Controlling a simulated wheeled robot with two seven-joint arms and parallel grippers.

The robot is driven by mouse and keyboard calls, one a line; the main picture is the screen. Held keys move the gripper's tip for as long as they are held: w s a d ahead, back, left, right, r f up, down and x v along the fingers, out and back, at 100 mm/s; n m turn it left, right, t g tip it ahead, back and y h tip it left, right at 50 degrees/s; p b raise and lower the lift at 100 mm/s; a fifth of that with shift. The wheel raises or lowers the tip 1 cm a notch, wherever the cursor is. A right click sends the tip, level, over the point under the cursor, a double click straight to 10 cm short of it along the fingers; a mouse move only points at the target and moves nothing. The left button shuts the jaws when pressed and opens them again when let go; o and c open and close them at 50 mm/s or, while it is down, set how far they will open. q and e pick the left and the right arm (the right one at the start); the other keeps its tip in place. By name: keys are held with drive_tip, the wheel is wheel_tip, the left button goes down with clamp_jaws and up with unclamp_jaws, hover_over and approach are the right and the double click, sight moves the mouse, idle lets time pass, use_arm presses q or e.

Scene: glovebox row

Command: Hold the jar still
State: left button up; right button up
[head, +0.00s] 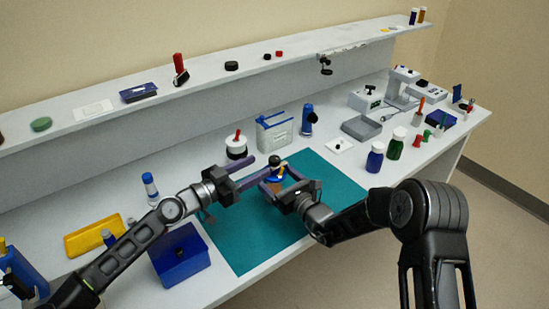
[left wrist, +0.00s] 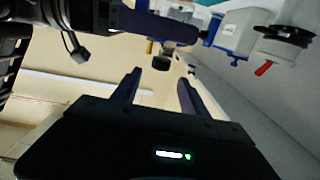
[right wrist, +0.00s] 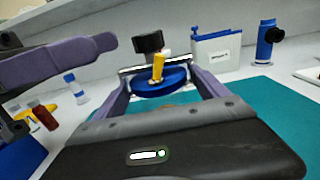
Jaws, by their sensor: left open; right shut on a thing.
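The jar (right wrist: 160,88) shows a round blue top in the right wrist view, with a yellow upright piece and a black knob over it. My right gripper (head: 276,177) is shut on it above the teal mat (head: 240,243), one finger on each side. The jar's lower part is hidden by the right gripper, and I cannot tell whether it touches the mat. My left gripper (head: 261,168) is open and empty, its fingers pointing toward the jar from the left. One of its purple fingers (right wrist: 60,62) shows at left in the right wrist view.
A blue box (head: 180,257) is left of the mat. Blue (head: 375,157) and green (head: 395,145) bottles stand right. The mat's front is clear.

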sight(270, 160)
use_arm(q)
drive_tip(key=x, duration=0.7)
drive_tip(key=shift+w+d, duration=0.15)
drive_tip(key=shift+c, duration=0.2)
clamp_jaws()
